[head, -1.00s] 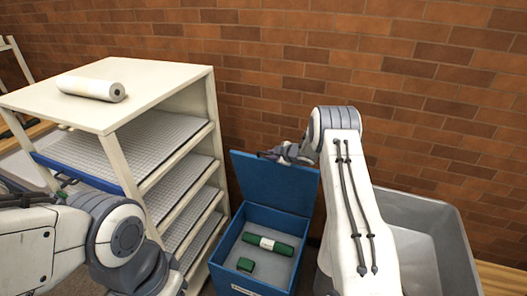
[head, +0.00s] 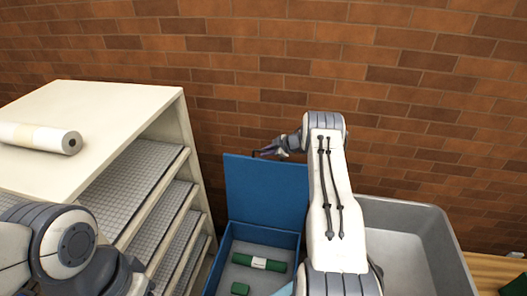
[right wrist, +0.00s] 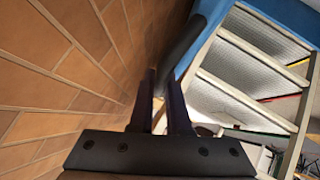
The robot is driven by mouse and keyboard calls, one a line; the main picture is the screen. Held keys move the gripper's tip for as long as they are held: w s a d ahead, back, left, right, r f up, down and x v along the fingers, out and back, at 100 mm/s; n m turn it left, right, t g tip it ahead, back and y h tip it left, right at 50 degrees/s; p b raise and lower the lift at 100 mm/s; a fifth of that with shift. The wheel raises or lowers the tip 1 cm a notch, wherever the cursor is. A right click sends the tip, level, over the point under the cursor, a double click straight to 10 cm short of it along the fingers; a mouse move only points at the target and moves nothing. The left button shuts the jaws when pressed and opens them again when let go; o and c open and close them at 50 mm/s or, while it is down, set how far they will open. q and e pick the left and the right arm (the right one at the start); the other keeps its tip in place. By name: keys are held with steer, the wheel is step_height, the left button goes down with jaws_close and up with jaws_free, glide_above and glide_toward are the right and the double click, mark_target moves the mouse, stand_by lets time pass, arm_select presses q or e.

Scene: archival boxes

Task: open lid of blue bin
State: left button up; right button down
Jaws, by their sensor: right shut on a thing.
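The blue bin (head: 222,255) stands on the floor with its blue lid (head: 265,190) raised, standing up at the back against the brick wall. My right gripper (head: 264,152) is at the lid's top edge, shut on its dark handle. In the right wrist view, the gripper fingers (right wrist: 163,105) close around the end of the dark handle bar (right wrist: 186,48), with the blue lid (right wrist: 262,14) at the top right. Inside the bin lie a green roll with a white band (head: 259,263) and a small green block (head: 240,288). My left gripper is out of view.
A cream shelf unit (head: 189,130) with grey mesh shelves stands left of the bin, with a white roll (head: 40,137) on top. A grey tub (head: 430,235) stands to the right, partly behind my right arm. The brick wall (head: 380,60) is close behind.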

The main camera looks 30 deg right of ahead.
steer(key=c, duration=0.9)
jaws_free()
steer(key=shift+s+d+r, duration=0.1)
steer(key=shift+s, duration=0.05)
steer(key=shift+s+d+r, duration=0.15)
steer(key=shift+s, duration=0.05)
steer(key=b+v, duration=0.3)
steer(key=v, duration=0.6)
steer(key=shift+s+r+b, duration=0.25)
steer(key=shift+b, duration=0.05)
